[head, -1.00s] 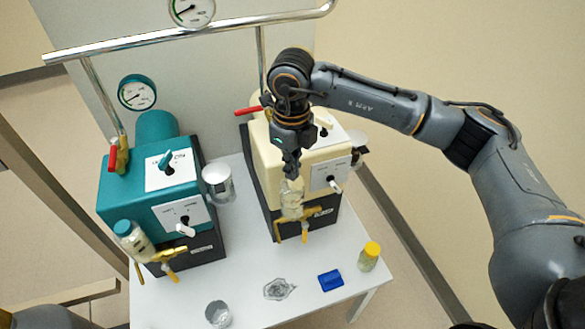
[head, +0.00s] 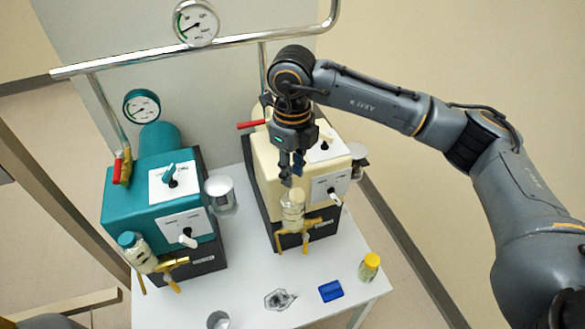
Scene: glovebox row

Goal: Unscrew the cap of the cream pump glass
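The cream pump (head: 265,165) stands on the right of the bench. Its small glass (head: 292,212) hangs upright at the front beside brass fittings, with a pale cap (head: 294,194) on top. My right gripper (head: 291,179) points down just above this cap. Its two dark fingers show apart with a narrow gap, and I see nothing between them. Whether a fingertip touches the cap I cannot tell. My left gripper is not in view.
The teal pump (head: 150,205) stands left, with its own teal-capped glass (head: 140,250). On the white bench (head: 255,305) lie a blue block (head: 331,291), a yellow-capped jar (head: 369,267), a clear dish (head: 279,299) and a metal cup (head: 218,320). A pipe with gauges runs behind.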

